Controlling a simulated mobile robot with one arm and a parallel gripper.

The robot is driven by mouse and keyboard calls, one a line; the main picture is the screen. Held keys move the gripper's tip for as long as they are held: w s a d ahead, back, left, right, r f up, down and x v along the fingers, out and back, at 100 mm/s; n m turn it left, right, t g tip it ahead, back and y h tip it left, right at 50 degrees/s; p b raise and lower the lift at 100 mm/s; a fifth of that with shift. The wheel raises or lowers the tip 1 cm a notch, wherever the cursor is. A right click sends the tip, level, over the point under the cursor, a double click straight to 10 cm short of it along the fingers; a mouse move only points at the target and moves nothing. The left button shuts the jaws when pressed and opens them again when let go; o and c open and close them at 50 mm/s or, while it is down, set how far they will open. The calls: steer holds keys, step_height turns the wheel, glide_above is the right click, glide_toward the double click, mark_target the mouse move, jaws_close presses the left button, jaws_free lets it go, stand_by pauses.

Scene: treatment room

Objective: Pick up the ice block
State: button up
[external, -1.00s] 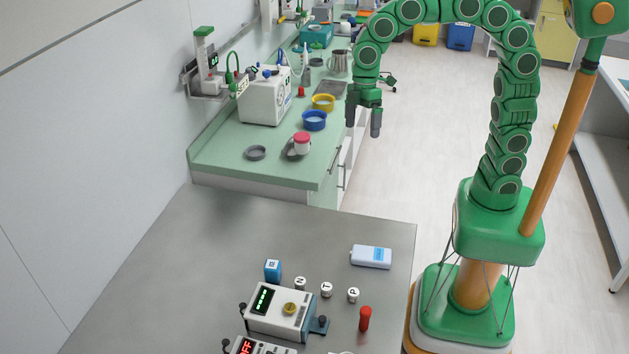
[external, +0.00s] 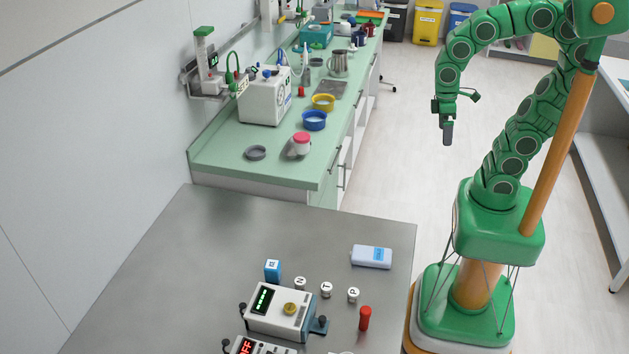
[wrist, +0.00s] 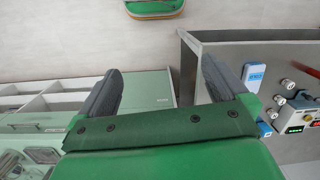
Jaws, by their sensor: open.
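A white block with a blue label (external: 371,256), which looks like the ice block, lies flat on the grey metal table near its right edge. It also shows in the wrist view (wrist: 254,76), to the right of my fingers. My gripper (external: 447,132) hangs over the floor, up and to the right of the block and well apart from it. In the wrist view my gripper's two dark fingers (wrist: 160,85) are spread, with nothing between them.
The metal table (external: 200,290) also holds a blue block (external: 273,270), white lettered pieces, a control box (external: 282,311) and a red cylinder (external: 365,318). A green counter (external: 225,150) with jars, bowls and devices stands behind. Floor is clear between the counter and my arm.

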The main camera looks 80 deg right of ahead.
steer(key=shift+m, duration=0.7)
steer(key=s, duration=0.1)
steer(key=s+d+f, duration=0.1)
steer(key=s, duration=0.2)
steer(key=shift+s+d+f, duration=0.1)
steer(key=shift+d+f, duration=0.2)
steer(key=shift+f, duration=0.05)
steer(key=c, duration=0.5)
steer(key=shift+o, duration=0.2)
